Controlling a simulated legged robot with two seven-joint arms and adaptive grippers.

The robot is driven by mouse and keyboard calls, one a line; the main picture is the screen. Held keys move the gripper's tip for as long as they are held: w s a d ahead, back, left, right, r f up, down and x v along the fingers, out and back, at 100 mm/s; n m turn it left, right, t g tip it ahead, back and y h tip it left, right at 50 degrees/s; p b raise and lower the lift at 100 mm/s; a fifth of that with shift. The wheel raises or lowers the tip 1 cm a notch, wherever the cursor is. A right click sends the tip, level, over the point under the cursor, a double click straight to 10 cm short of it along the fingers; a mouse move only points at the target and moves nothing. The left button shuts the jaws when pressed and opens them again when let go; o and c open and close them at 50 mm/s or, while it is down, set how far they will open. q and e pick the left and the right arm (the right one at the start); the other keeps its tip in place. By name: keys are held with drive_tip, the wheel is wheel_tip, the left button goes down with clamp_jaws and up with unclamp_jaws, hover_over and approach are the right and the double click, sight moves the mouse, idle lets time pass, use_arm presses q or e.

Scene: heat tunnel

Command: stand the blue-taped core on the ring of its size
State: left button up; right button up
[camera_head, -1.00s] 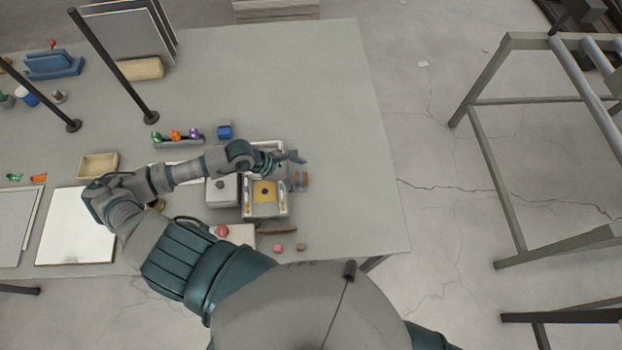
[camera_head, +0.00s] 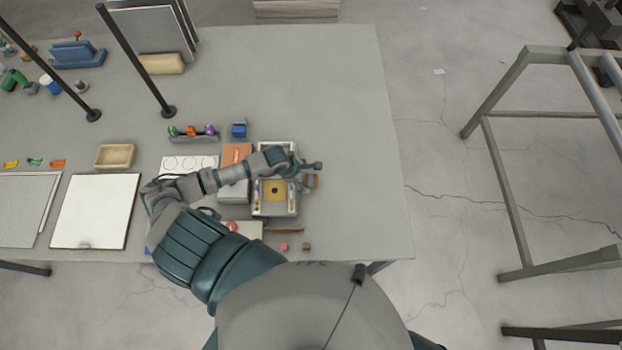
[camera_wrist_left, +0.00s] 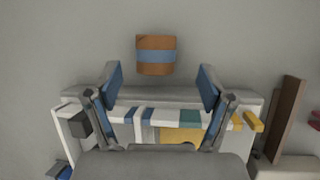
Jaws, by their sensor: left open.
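The blue-taped core (camera_head: 311,181) is a small brown-orange cylinder with a blue band, just right of the grey tray on the table. In the left wrist view the core (camera_wrist_left: 156,55) lies beyond and between my fingertips, apart from them. My left gripper (camera_head: 312,166) is open and empty, close to the core; its two blue-padded fingers (camera_wrist_left: 159,87) are spread wide in the wrist view. A white sheet with ring outlines (camera_head: 189,164) lies left of the tray, partly behind my left arm. My right gripper is out of view.
The grey tray (camera_head: 291,208) with a yellow plate stands beside the core. A rack of coloured knobs (camera_head: 193,137) and a blue block (camera_head: 239,130) are behind. Two dark posts rise at the left. The table's right part is clear up to its edge.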

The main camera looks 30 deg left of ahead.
sight(308, 178)
use_arm(q)
drive_tip(key=shift+w+d+f, duration=0.1)
drive_tip(key=shift+w+f, duration=0.1)
drive_tip(key=shift+f, duration=0.15)
drive_tip(key=x, duration=0.2)
drive_tip(key=p+x, duration=0.1)
drive_tip(key=x, duration=0.1)
drive_tip(key=shift+w+f, duration=0.15)
drive_tip(key=shift+w, duration=0.05)
drive_tip(key=shift+a, duration=0.25)
drive_tip(key=c, duration=1.1)
drive_tip(key=shift+c, duration=0.2)
